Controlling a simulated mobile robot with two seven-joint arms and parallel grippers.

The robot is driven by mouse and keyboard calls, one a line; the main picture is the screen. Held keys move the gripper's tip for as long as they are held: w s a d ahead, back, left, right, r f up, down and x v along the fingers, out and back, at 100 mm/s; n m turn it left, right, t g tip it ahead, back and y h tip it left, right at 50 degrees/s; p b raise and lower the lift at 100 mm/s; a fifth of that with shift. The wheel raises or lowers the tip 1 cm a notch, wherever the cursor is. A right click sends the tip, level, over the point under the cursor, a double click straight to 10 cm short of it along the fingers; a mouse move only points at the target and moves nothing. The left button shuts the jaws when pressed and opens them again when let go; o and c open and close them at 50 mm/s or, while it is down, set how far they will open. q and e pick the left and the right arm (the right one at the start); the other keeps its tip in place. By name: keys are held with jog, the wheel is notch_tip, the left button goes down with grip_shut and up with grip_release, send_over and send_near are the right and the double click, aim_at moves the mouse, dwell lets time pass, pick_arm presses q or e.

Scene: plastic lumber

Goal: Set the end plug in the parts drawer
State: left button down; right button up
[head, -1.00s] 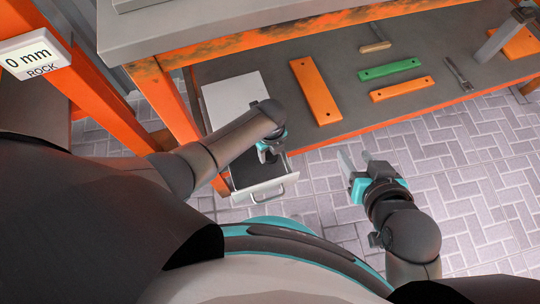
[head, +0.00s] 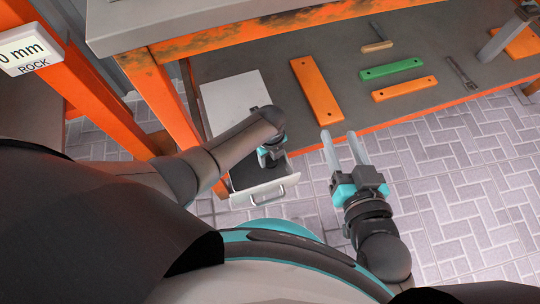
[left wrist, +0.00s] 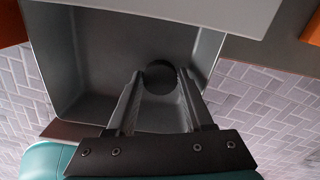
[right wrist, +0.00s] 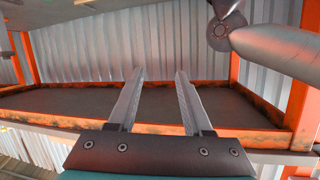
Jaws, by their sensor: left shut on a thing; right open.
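The end plug (left wrist: 160,78) is a small dark round piece between my left fingertips. My left gripper (left wrist: 162,75) is shut on it and points into the drawer; it also shows over the drawer in the head view (head: 270,157). I cannot tell whether the plug touches the drawer floor. My right gripper (head: 338,136) is open and empty, right of the drawer.
The lower shelf (head: 280,75) holds an orange board (head: 317,91), a green strip (head: 391,69), a shorter orange strip (head: 404,88), a hammer-like tool (head: 378,45) and a metal tool (head: 461,73). An orange bench leg (head: 169,103) stands left of the cabinet. The paved floor to the right is clear.

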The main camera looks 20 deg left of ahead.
pick_arm(q)
jog(key=shift+f, duration=0.15)
jog(key=c, duration=0.6)
grip_release()
